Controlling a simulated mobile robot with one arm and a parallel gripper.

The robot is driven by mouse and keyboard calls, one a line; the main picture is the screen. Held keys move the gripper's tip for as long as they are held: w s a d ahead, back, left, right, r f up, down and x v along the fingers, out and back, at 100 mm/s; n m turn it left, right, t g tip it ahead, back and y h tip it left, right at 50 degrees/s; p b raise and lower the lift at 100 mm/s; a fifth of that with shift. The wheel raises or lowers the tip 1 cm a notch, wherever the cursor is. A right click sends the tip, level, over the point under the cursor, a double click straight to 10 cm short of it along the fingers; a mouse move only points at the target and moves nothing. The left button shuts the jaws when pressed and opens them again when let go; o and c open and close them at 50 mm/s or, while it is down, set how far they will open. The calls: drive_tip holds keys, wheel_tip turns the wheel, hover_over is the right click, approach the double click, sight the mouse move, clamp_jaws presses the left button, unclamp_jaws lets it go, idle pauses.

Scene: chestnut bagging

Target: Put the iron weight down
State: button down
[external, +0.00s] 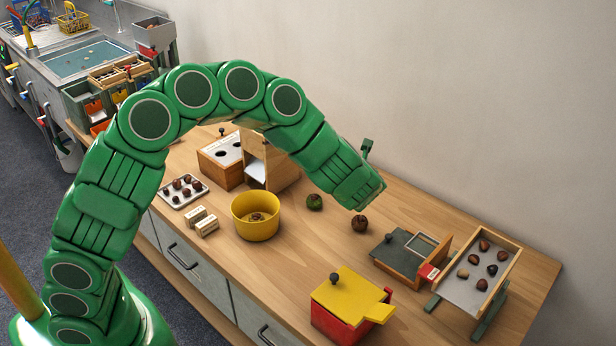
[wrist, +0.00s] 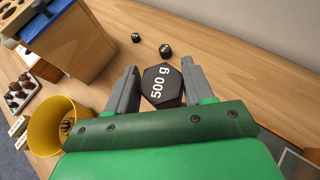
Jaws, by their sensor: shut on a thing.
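The iron weight (wrist: 155,90) is a dark hexagonal block marked 500 g in the wrist view. My gripper (wrist: 160,78) has its two grey fingers on either side of the weight and is shut on it. I cannot tell how high the weight is above the wooden table (external: 400,215).
A yellow pot (external: 255,226) stands left of my arm's end. A slate-topped box (external: 408,248), a sloped tray (external: 462,296) and a red-and-yellow box (external: 345,304) stand front right. Two small dark weights (wrist: 165,50) lie beyond.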

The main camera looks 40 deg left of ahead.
wheel_tip(320, 180, down, 3)
drive_tip(key=shift+r, duration=0.15)
drive_tip(key=shift+w+f, duration=0.2)
drive_tip(key=shift+f, duration=0.15)
drive_tip(key=shift+w+d+f, duration=0.3)
drive_tip(key=shift+w+f, duration=1.35)
drive_tip(key=shift+w, duration=0.6)
drive_tip(key=shift+w+d+f, duration=0.25)
drive_tip(key=shift+w+f, duration=1.4)
drive_tip(key=shift+w, duration=0.65)
drive_tip(key=shift+w+d+f, duration=0.3)
drive_tip(key=shift+w+f, duration=1.35)
drive_tip(key=shift+w, duration=0.6)
drive_tip(key=shift+f, duration=1.45)
drive_tip(key=shift+f, duration=0.1)
drive_tip(key=shift+c, duration=2.1)
unclamp_jaws()
